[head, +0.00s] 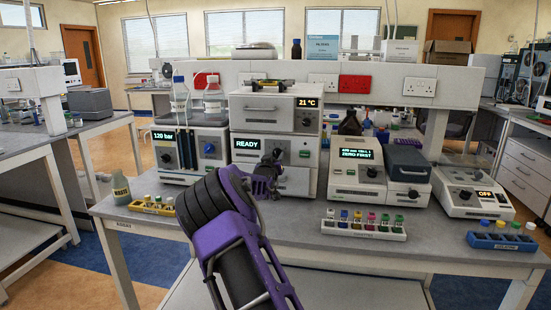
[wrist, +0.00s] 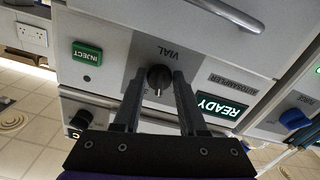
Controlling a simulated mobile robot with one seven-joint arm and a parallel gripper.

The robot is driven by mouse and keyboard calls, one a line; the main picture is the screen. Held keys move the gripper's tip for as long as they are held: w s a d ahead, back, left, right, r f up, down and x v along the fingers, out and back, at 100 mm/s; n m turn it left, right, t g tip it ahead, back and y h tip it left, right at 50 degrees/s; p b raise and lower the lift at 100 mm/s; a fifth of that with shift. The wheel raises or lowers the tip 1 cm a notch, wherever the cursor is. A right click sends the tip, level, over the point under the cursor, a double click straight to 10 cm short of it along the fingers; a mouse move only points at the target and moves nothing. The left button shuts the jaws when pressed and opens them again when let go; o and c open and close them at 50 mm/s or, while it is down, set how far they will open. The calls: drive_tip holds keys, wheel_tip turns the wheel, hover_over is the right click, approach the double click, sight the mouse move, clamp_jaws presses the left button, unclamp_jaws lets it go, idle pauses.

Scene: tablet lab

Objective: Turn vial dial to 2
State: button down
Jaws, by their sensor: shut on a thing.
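The autosampler, a pale box with a lit READY display (head: 247,144), stands mid-bench. In the wrist view, which shows it upside down, the black vial dial (wrist: 159,78) sits on a grey panel under the word VIAL. My gripper (wrist: 157,74) has one finger on each side of the dial and is shut on it. A light pointer mark shows on the dial; the numbers around it are mostly hidden by my fingers, so I cannot read its setting. In the head view my gripper (head: 266,170) is at the autosampler front and hides the dial.
The green INJECT button (wrist: 87,53) is beside the dial panel. A silver drawer handle (wrist: 222,14) is near it. On the bench, a yellow vial rack (head: 152,207) stands left, a white vial rack (head: 363,229) front right and a blue rack (head: 501,241) far right.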

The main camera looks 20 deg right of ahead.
drive_tip(key=shift+n, duration=0.7)
drive_tip(key=shift+c, duration=2.3)
unclamp_jaws()
drive_tip(key=shift+s, duration=0.15)
drive_tip(key=v, duration=1.7)
drive_tip(key=shift+a, duration=0.15)
